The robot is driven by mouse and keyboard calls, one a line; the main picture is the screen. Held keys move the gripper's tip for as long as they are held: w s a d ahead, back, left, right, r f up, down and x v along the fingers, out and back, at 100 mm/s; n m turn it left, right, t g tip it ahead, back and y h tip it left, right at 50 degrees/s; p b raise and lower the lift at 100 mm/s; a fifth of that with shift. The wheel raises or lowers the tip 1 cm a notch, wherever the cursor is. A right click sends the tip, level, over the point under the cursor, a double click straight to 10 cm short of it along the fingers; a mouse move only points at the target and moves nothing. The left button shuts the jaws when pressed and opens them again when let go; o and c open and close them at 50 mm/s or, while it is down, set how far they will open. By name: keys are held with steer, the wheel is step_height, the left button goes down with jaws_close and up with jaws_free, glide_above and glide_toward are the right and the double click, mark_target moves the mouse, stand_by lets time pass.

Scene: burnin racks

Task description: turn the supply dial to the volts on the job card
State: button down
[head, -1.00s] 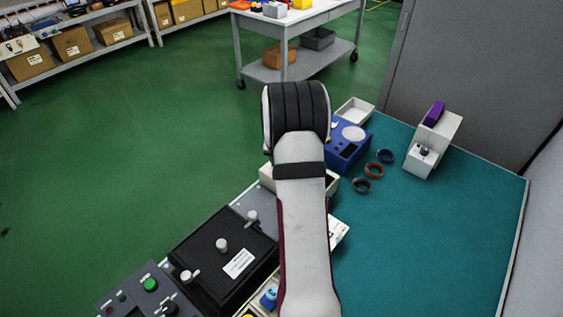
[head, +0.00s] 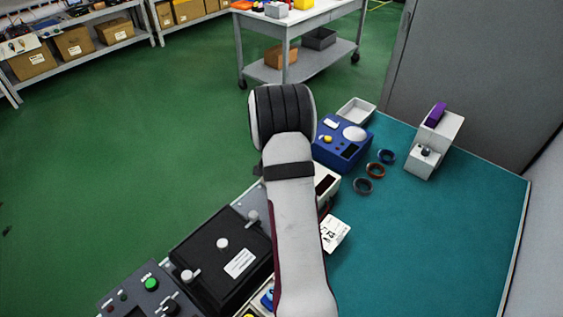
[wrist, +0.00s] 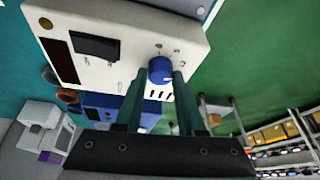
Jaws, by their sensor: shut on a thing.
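The supply is a white box with a dark display; it shows in the wrist view (wrist: 118,42) and partly in the head view (head: 327,184), beside my arm. Its blue dial (wrist: 160,70) is on the front face. My gripper (wrist: 164,76) is shut on the dial, with a finger on each side of it. In the head view my arm hides the gripper and the dial. A white printed card (head: 336,234), perhaps the job card, lies right of my arm; its print is too small to read.
A blue device (head: 342,143) stands behind the supply, with a white tray (head: 356,111) beyond it. Several rings (head: 376,170) and a grey stand with a purple part (head: 437,113) are to the right. A black case (head: 215,262) is at left. The teal mat at front right is clear.

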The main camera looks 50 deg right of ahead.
steer(key=shift+a, duration=0.1)
steer(key=c, duration=0.5)
jaws_free()
steer(key=v, duration=1.5)
steer(key=shift+r, duration=0.35)
